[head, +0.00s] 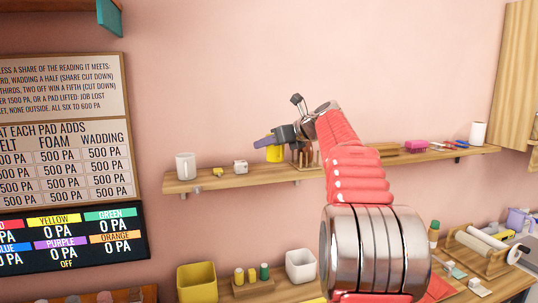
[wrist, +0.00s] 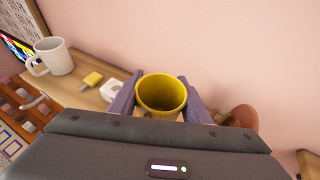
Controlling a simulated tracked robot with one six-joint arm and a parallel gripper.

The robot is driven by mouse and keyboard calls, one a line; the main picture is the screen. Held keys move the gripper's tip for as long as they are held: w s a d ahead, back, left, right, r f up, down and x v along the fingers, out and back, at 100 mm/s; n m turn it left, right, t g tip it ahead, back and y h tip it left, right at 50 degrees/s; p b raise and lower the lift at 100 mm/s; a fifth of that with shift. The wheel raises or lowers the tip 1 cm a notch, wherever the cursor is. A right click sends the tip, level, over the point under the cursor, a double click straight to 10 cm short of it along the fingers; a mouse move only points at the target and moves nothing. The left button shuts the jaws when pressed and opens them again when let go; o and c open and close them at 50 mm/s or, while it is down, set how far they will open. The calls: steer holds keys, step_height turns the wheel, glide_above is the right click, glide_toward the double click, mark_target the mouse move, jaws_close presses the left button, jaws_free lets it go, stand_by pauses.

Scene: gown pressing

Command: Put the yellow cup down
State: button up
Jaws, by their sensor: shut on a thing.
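The yellow cup (head: 274,154) is between the fingers of my gripper (head: 268,143), at the wall shelf. In the wrist view the cup (wrist: 162,95) is upright and empty inside, with a purple finger of my gripper (wrist: 158,104) on each side. My gripper is shut on it. In the head view its lower edge shows slightly above the shelf (head: 235,182); the wrist hides its base in the wrist view, so I cannot tell whether it touches.
Some bare shelf shows between these things.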

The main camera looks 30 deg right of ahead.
mark_target(270, 153)
steer(key=shift+f, duration=1.8)
steer(key=o, duration=1.1)
steer(key=shift+f, duration=0.15)
steer(key=shift+o, duration=0.2)
steer(key=v, duration=1.2)
